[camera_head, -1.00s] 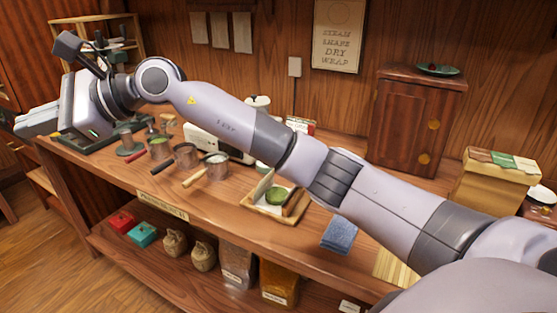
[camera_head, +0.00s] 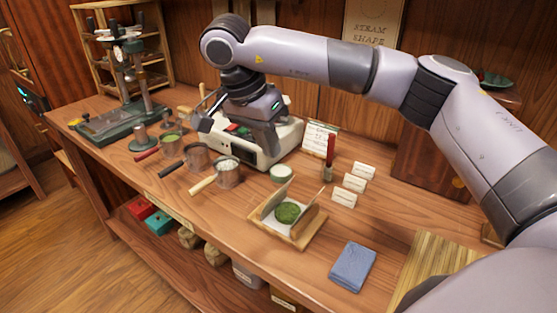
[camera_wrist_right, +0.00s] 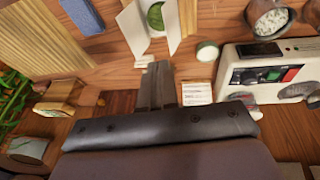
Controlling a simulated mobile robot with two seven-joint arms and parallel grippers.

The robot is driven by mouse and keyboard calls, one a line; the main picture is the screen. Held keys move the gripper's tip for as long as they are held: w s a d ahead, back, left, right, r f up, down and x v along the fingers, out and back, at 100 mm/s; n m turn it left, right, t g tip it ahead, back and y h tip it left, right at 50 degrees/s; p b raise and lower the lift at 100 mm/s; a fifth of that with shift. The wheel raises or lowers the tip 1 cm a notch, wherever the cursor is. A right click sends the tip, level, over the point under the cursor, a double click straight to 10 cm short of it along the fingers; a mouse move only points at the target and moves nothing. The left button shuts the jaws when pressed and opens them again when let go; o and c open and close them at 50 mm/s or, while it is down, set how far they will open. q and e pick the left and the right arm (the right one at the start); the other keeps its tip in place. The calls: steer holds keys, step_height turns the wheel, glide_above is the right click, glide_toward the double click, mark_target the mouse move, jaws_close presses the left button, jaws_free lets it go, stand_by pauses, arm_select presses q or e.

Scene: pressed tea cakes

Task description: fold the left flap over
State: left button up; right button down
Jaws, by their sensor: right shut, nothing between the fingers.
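An open wrapper (camera_head: 273,199) stands on a small wooden tray (camera_head: 296,243) at the front of the bench, with a round green tea cake (camera_head: 288,212) inside. My left gripper is out of view.
A white scale-like machine (camera_head: 283,141) stands behind my right gripper. Several handled cups, including one with pale contents (camera_head: 228,172), stand left of the tray. A press (camera_head: 128,75) is far left. A blue cloth (camera_head: 352,266) and small white cards (camera_head: 344,198) lie right.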

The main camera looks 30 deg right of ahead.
mark_target(278, 194)
steer(key=x, duration=0.3)
steer(key=p+x, duration=0.1)
steer(key=x, duration=0.3)
steer(key=s+x, duration=0.1)
steer(key=x, duration=0.3)
steer(key=shift+a+f, duration=0.15)
steer(key=shift+a, duration=0.05)
steer(key=shift+s+d+f, duration=0.1)
steer(key=shift+s+f, duration=0.1)
steer(key=shift+f, duration=0.5)
steer(key=shift+p, duration=0.3)
